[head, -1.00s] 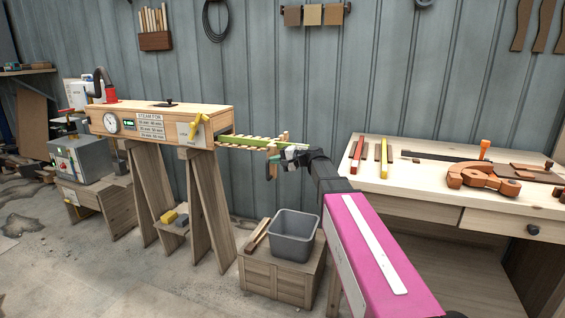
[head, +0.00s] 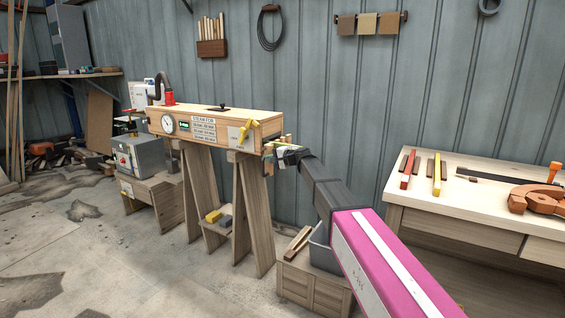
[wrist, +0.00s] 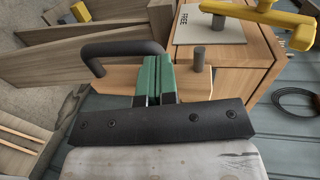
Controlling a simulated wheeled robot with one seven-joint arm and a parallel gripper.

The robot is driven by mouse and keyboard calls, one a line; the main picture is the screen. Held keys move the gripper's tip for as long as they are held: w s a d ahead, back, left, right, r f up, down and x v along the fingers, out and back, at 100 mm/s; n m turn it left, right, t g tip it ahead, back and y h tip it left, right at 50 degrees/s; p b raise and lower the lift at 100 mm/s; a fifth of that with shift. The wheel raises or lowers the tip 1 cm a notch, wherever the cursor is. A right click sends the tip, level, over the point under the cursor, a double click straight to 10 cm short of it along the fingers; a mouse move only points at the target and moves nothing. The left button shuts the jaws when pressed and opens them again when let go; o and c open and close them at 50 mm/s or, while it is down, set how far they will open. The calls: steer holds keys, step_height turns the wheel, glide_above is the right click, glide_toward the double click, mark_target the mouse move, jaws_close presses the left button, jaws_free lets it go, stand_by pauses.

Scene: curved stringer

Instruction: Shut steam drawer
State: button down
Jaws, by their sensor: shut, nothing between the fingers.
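The steam box (head: 212,124) is a long wooden box on trestles, with a dial and a printed label. The drawer's end (head: 284,141) shows as a small piece of wood at the box's right end, and its slatted rack is no longer visible. In the wrist view the drawer's wooden front (wrist: 118,80) has a black bar handle (wrist: 122,47) and lies close to the box end (wrist: 225,65); I cannot tell whether a gap is left. My gripper (head: 275,153) is shut and empty, its green fingers (wrist: 158,65) against or just over the drawer front beside the handle.
A yellow lever (wrist: 262,14) sits on the box face above right of my fingers. A grey bin (head: 322,248) on a wooden crate (head: 312,287) stands below my arm. The workbench (head: 480,170) with tools is at the right. Open floor lies front left.

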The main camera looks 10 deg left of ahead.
steer(key=shift+r+x, duration=0.2)
steer(key=shift+x, duration=0.75)
steer(key=shift+r+x, duration=0.15)
steer(key=shift+x, duration=0.85)
steer(key=shift+w+a+r, duration=0.1)
steer(key=shift+w+a, duration=0.05)
steer(key=shift+a, duration=0.05)
steer(key=v, duration=1.5)
steer(key=s+d+f+n+g+h, duration=0.1)
steer(key=s+d+f+h, duration=0.2)
steer(key=s+d+f, duration=0.6)
steer(key=s+d+f+n+g+h, duration=0.1)
steer(key=s+d+f+h, duration=0.4)
steer(key=f, duration=0.7)
steer(key=s+d+f+n+g+h, duration=0.1)
steer(key=s+d+f+g+h, duration=0.1)
steer(key=s+d+f, duration=0.4)
steer(key=s+d+f+n+g+h, duration=0.1)
steer(key=s+d+f+h, duration=0.3)
steer(key=s+d, duration=0.9)
step_height(320, 180, down, 3)
steer(key=shift+s+d+r+g+h, duration=0.15)
steer(key=shift+s+g+h, duration=0.25)
steer(key=shift+s, duration=0.55)
steer(key=shift+w, duration=0.1)
